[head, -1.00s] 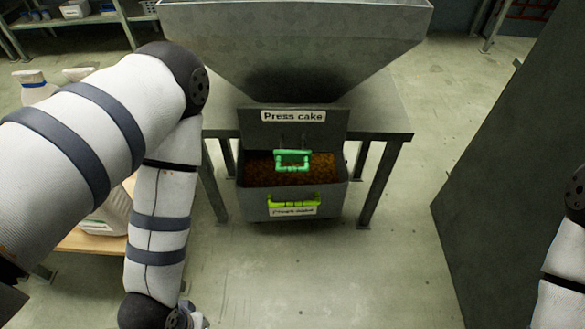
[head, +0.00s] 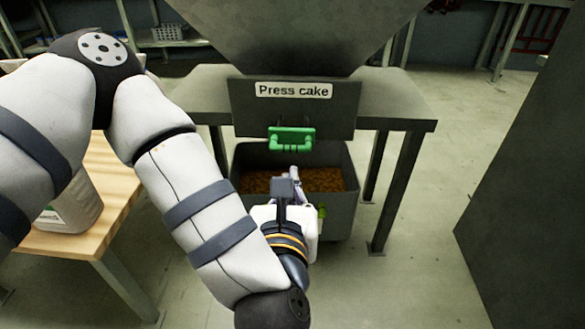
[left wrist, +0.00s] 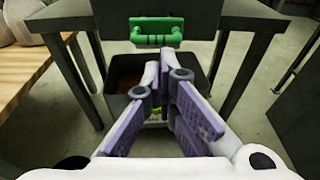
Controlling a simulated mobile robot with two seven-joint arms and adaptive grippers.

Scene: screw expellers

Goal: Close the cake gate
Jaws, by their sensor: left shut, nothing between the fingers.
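The cake gate (head: 250,109) is a grey panel labelled "Press cake" under the hopper, with a green handle (head: 291,139) at its lower edge. The handle also shows in the left wrist view (left wrist: 156,33). Below stands a grey bin (head: 342,217) of brown press cake (head: 325,180). My left gripper (head: 293,176) is over the bin, just below the handle in the picture, apart from it. In the left wrist view its purple-padded fingers (left wrist: 165,72) are shut and empty, pointing toward the handle. My right gripper is out of view.
The grey hopper (head: 300,35) and its table (head: 405,105) surround the gate. A wooden table (head: 105,190) with a white jug (head: 72,205) is at left. A dark panel (head: 530,190) stands at right. Floor between is clear.

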